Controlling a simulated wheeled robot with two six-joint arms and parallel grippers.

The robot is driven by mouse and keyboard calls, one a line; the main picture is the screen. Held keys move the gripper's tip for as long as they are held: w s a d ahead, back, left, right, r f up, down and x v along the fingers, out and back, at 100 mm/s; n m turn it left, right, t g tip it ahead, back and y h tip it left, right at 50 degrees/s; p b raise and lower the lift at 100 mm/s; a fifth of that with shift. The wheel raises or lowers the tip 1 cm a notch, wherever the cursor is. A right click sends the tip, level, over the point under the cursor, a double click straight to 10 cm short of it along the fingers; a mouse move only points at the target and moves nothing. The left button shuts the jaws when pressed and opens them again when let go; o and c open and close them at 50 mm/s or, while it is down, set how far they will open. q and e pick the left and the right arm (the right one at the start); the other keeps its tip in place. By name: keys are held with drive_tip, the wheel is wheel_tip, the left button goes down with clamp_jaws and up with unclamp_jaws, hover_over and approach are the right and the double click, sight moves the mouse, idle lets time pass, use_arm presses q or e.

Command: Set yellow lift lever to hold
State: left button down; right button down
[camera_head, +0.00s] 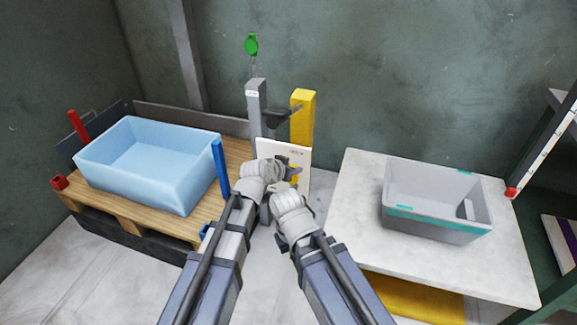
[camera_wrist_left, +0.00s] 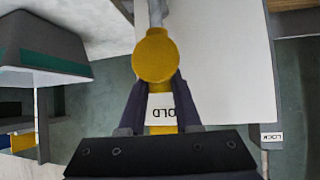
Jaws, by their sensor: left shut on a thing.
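The yellow lift lever (camera_wrist_left: 155,55) has a round knob and stands in front of a pale panel in the left wrist view. A little of its yellow also shows in the head view (camera_head: 295,172), beside the white panel (camera_head: 285,151). My left gripper (camera_wrist_left: 161,82) is shut on the lever, with one dark finger on each side just below the knob. A white label (camera_wrist_left: 162,108) reading "OLD", its first part hidden, shows between the fingers. A "LOCK" label (camera_wrist_left: 271,137) sits to the right, upside down. My right wrist is close to the left one; its fingers are hidden.
A light blue foam bin (camera_head: 150,165) stands on a wooden pallet (camera_head: 235,165) at left. A grey crate (camera_head: 440,225) stands on a pale table (camera_head: 350,195) at right. A grey post (camera_head: 256,105) and yellow post (camera_head: 303,120) rise behind the panel.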

use_arm(q)
drive_tip(key=shift+s+d+f, duration=0.1)
drive_tip(key=shift+s+f, duration=0.05)
drive_tip(key=shift+s, duration=0.1)
drive_tip(key=c, duration=0.6)
unclamp_jaws()
drive_tip(key=shift+w, duration=0.1)
drive_tip(key=p+v, duration=0.4)
drive_tip(key=v, duration=0.3)
drive_tip(key=shift+s+r+p, duration=0.3)
drive_tip(key=shift+p, duration=0.1)
